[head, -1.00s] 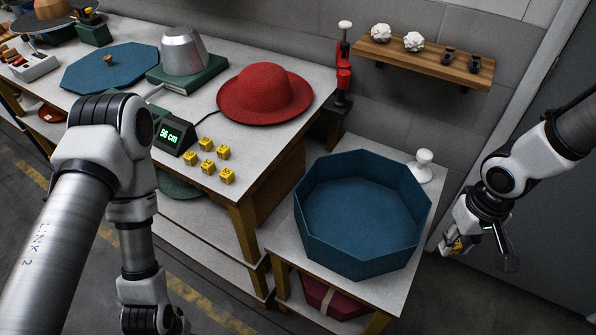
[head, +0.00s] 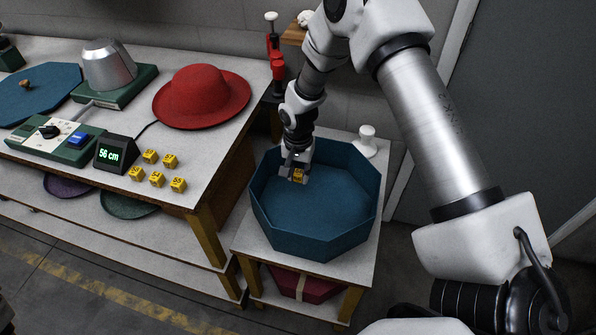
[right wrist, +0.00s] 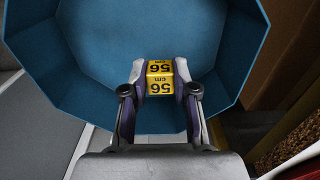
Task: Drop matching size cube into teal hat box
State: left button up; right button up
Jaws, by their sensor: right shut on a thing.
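The teal octagonal hat box (head: 315,240) stands open on a small side table, and its inside fills much of the right wrist view (right wrist: 215,40). My right gripper (head: 296,173) is over the box opening, near its back left side. It is shut on a yellow cube (head: 298,176) whose faces read "56 cm" in the right wrist view (right wrist: 160,80). The display (head: 112,153) on the bench reads "56 cm". Several other yellow cubes (head: 157,179) lie on the bench beside the display. My left gripper is not in view.
A red hat (head: 202,95), a metal hat block (head: 108,66) and a green control panel (head: 55,138) are on the bench. A white knob-shaped stand (head: 367,140) is behind the box. A red box (head: 305,285) is on the shelf below.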

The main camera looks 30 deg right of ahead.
jog(key=b, duration=0.6)
send_near(299, 215)
notch_tip(299, 215, down, 5)
jog(key=b, duration=0.4)
jog(key=shift+w, duration=0.1)
jog(key=shift+f, duration=0.45)
jog(key=shift+f, duration=0.45)
jog(key=o, duration=0.9)
jog(key=shift+c, duration=0.2)
